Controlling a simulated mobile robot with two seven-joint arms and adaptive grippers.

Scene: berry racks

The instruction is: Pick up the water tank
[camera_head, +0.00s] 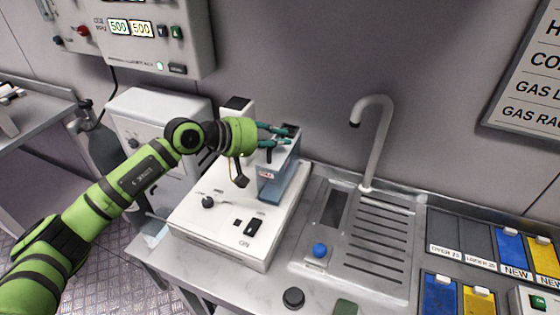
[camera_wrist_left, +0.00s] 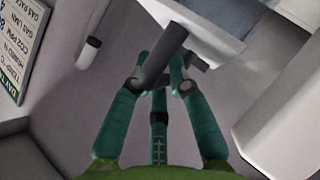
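The water tank (camera_head: 271,186) is a translucent blue-grey box with a dark top, standing upright on the right rear part of a white machine (camera_head: 195,215). My left gripper (camera_head: 279,136) reaches in from the left at the top of the tank, its teal fingers pointing right. In the left wrist view the fingers (camera_wrist_left: 160,72) lie around a dark grey bar (camera_wrist_left: 163,55), which looks like the tank's handle. I cannot tell whether they press on it. The pale tank body (camera_wrist_left: 200,25) shows beyond the bar. My right gripper is not in view.
Right of the machine is a metal sink with a drain grille (camera_head: 370,245) and a tall curved tap (camera_head: 374,140). Blue and yellow labelled bins (camera_head: 440,292) stand at the far right. A control box (camera_head: 150,35) hangs on the wall at upper left.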

